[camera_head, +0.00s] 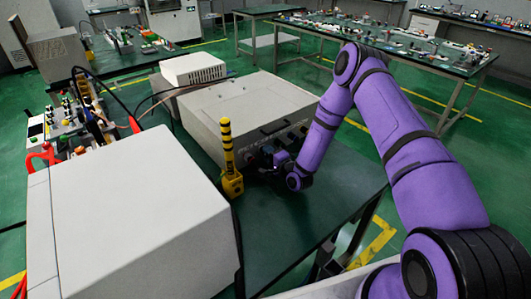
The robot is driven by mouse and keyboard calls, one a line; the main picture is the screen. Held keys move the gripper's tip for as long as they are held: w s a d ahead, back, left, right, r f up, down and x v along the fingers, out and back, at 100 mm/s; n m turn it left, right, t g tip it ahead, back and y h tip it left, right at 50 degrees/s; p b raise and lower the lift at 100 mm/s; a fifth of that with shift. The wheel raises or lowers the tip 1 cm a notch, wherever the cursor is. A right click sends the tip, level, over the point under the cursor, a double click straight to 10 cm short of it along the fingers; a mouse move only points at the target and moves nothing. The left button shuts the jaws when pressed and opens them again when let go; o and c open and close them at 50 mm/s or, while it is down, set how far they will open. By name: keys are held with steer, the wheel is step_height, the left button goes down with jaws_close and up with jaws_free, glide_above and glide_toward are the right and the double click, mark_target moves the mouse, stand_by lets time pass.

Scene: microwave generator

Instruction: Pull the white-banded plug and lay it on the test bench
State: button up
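My purple arm reaches in from the right. My gripper (266,157) is small and dark, at the front panel of the grey-white generator box (250,108). Dark knobs or connectors line that panel. The gripper's fingers blend into the dark panel, so I cannot tell whether they are open or shut, or touching anything. I cannot make out the white-banded plug; it may be hidden by the gripper or too small. The test bench (290,232) is a dark green top, and its front part shows bare.
A yellow post with black bands (227,150) stands on a yellow base just left of my gripper. A large white box (130,220) fills the front left. Cables and small devices crowd the left. The bench's right edge (345,215) lies below my forearm.

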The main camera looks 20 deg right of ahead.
jaws_close()
steer(key=shift+v, duration=3)
steer(key=shift+f, duration=0.85)
steer(key=o, duration=0.9)
jaws_free()
steer(key=shift+o, duration=0.2)
steer(key=shift+s, duration=0.1)
steer(key=v, duration=1)
steer(key=shift+s+d, duration=0.1)
steer(key=shift+s, duration=0.2)
